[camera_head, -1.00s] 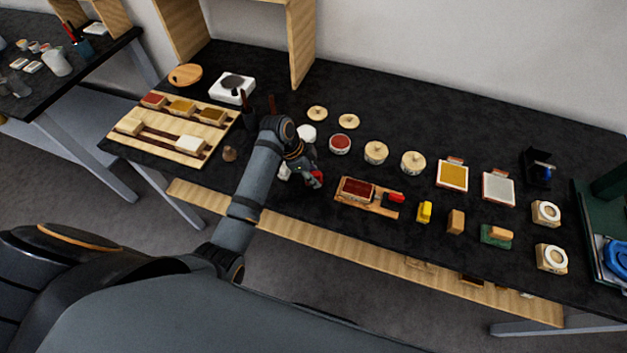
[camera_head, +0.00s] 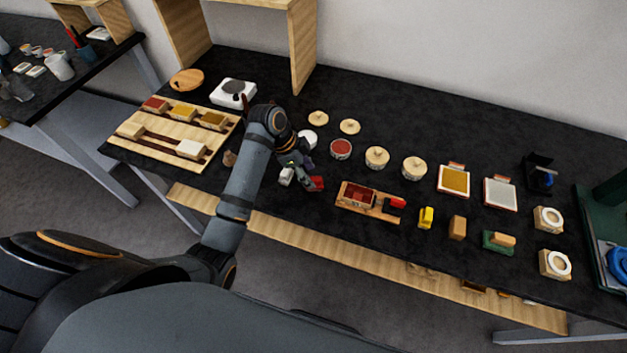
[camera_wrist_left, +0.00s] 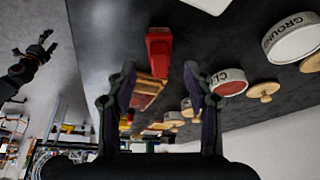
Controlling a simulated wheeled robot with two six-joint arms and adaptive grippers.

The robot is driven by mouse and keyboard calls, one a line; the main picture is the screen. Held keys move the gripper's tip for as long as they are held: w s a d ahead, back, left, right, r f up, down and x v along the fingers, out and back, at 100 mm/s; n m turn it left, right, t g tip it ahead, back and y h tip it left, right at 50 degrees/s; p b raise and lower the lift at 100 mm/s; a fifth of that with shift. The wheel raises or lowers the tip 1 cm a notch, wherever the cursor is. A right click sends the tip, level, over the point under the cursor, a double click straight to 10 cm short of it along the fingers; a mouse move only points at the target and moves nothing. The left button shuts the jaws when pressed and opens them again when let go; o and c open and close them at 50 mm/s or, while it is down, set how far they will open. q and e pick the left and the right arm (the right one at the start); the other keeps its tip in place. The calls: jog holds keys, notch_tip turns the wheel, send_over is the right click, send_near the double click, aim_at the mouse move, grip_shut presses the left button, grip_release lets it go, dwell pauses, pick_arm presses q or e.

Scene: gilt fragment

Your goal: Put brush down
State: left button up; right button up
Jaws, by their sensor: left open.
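My left gripper (camera_head: 306,176) is low over the middle of the black table. In the left wrist view the left gripper (camera_wrist_left: 160,82) is open, its two dark fingers apart with nothing gripped. A red block-like object (camera_head: 316,184) lies close to its fingertips; it also shows in the left wrist view (camera_wrist_left: 159,50), beyond the fingers. I cannot tell whether it is the brush; no bristles show. A small white object (camera_head: 286,176) is just left of the gripper.
A wooden tray with red contents (camera_head: 359,194) is right of the gripper. A red-filled round pot (camera_head: 341,149) and lidded pots (camera_head: 414,168) stand behind. A wooden rack (camera_head: 152,147) is at left. The table's front edge is close.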

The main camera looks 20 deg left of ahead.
pick_arm(q)
jog(key=v, duration=0.7)
jog(key=shift+r+b, duration=0.15)
jog(key=shift+b, duration=0.25)
jog(key=s+f+n, duration=0.2)
jog(key=s+a+f+n+y, duration=0.1)
jog(key=s+f, duration=0.1)
jog(key=s, duration=0.1)
jog(key=s+f+n+t+y, duration=0.1)
jog(key=s+f+n, duration=0.1)
jog(key=f, duration=0.1)
jog(key=shift+s+a+f+n, duration=0.15)
jog(key=shift+s+n, duration=0.05)
jog(key=shift+n, duration=0.1)
jog(key=s+a+f+n+t+y, duration=0.1)
jog(key=s+a+n+y, duration=0.25)
jog(key=s+n, duration=0.5)
jog(key=s+a+f+g, duration=0.1)
jog(key=s+f, duration=0.1)
jog(key=f, duration=1)
jog(key=s+a+f, duration=0.2)
jog(key=f, duration=1.1)
jog(key=s+a+f+g, duration=0.1)
jog(key=s+f, duration=1.7)
jog(key=s, duration=0.1)
jog(key=shift+m, duration=0.35)
jog(key=shift+h, duration=0.25)
